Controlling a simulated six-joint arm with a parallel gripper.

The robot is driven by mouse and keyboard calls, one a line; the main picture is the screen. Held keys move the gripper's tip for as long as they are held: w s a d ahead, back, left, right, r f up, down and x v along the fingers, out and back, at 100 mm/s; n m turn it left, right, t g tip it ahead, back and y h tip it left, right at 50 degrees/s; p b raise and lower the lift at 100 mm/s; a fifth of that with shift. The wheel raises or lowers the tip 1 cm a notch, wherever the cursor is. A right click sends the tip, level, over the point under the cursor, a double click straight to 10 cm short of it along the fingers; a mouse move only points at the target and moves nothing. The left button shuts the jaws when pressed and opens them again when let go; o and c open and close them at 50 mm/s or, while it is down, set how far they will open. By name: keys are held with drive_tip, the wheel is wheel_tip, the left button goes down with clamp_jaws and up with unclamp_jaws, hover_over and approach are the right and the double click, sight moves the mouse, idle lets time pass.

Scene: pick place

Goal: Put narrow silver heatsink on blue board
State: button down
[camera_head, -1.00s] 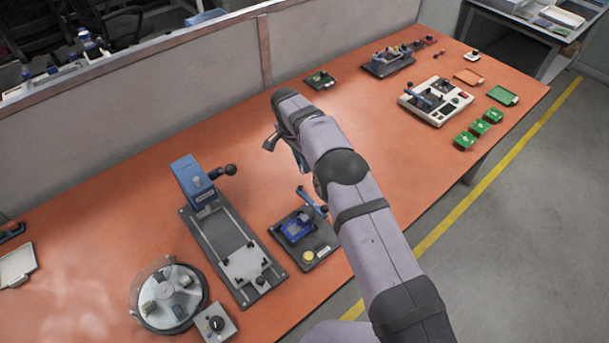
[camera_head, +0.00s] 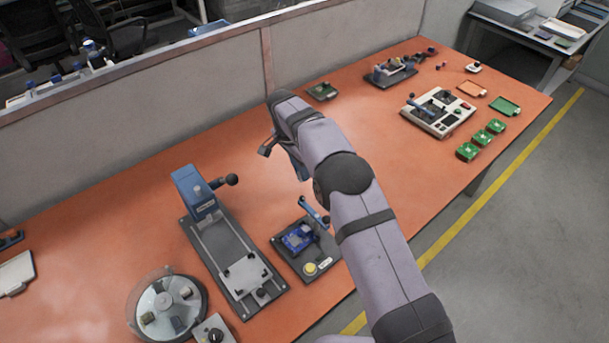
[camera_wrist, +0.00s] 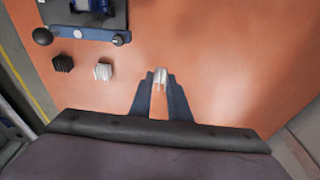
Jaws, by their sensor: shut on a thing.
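My gripper (camera_wrist: 161,86) is shut on a narrow silver heatsink (camera_wrist: 161,74), held upright between the fingertips over bare orange table. In the head view, my arm hides the heatsink and most of my gripper. Part of the blue board (camera_wrist: 92,4) shows at the top edge of the wrist view, apart from the heatsink.
A black heatsink (camera_wrist: 62,63) and a wider pale heatsink (camera_wrist: 103,71) stand on the table by the fixture. A blue press (camera_head: 195,195) stands left of the fixture.

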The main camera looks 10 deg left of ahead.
drive_tip(key=s+r+b, duration=0.4)
drive_tip(key=s+b, duration=0.8)
drive_tip(key=s, duration=0.6)
drive_tip(key=shift+s+r+b, duration=0.15)
drive_tip(key=shift+r+b, duration=0.05)
drive_tip(key=shift+b, duration=0.15)
drive_tip(key=shift+a+f, duration=0.1)
drive_tip(key=shift+f, duration=0.1)
wheel_tip(320, 180, down, 5)
drive_tip(key=b, duration=0.5)
drive_tip(key=shift+f+b, duration=0.45)
drive_tip(key=shift+f, duration=0.35)
drive_tip(key=shift+f, duration=0.8)
idle(0.6)
